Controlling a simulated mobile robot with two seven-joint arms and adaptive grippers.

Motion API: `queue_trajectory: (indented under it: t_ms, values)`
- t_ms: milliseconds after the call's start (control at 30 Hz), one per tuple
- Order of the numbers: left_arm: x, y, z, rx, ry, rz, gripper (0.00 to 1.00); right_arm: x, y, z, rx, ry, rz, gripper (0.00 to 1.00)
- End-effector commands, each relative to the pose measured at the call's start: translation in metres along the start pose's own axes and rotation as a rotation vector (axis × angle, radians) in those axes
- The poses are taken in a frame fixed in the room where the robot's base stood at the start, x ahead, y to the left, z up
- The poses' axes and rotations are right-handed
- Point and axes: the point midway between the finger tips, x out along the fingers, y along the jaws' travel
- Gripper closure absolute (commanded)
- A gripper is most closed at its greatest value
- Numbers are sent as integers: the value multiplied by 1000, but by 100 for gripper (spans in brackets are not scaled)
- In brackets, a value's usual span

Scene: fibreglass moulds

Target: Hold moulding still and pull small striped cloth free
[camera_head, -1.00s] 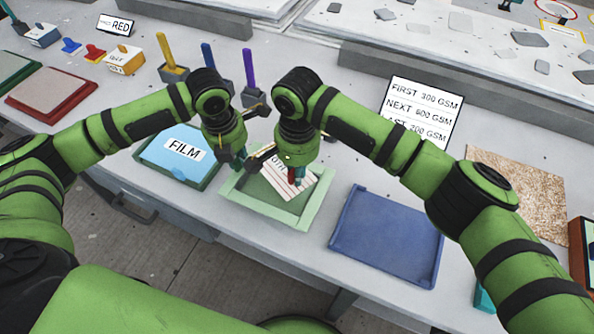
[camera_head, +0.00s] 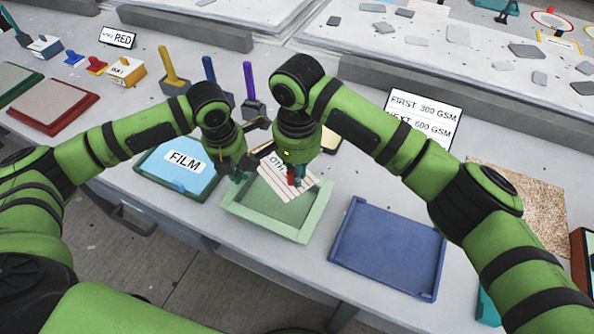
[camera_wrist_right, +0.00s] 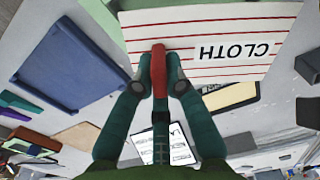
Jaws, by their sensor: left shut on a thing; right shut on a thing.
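The green moulding (camera_head: 281,217), a shallow tray with a raised rim, sits at the table's front edge in the head view. My left gripper (camera_head: 239,172) is at its far left corner, shut on it; the fingertips are partly hidden. The small striped cloth (camera_head: 298,183), white with red lines and lettering, lies tilted over the far part of the moulding. My right gripper (camera_head: 294,179) is shut on the cloth's red tab. In the right wrist view the fingers pinch the red tab (camera_wrist_right: 158,70) at the edge of the cloth (camera_wrist_right: 215,30).
A blue FILM sheet (camera_head: 180,172) lies in a tray left of the moulding. An empty blue tray (camera_head: 389,248) is to the right. Upright-handled tools (camera_head: 249,92) and a GSM sign (camera_head: 425,108) stand behind. A tan mat (camera_head: 510,200) lies far right.

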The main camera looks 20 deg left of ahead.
Motion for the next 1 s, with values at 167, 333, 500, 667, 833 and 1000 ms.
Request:
queue_trajectory:
  t_ms: [167, 333, 500, 667, 833, 1000]
  values:
    - [0, 0, 0, 0, -1, 0, 54, 0, 0, 0, 0, 0, 0, 100]
    - [0, 0, 0, 0, -1, 0, 54, 0, 0, 0, 0, 0, 0, 100]
    - [-4, 0, 1, 0, -2, 0, 54, 0, 0, 0, 0, 0, 0, 100]
    - [-26, 0, 1, 1, -6, 1, 54, 0, 0, 0, 0, 0, 0, 100]
    - [-63, 0, 2, 1, -7, 1, 54, 0, 0, 0, 0, 0, 0, 100]
    - [-96, 0, 1, 0, -5, 1, 54, 0, 0, 0, 0, 0, 0, 100]
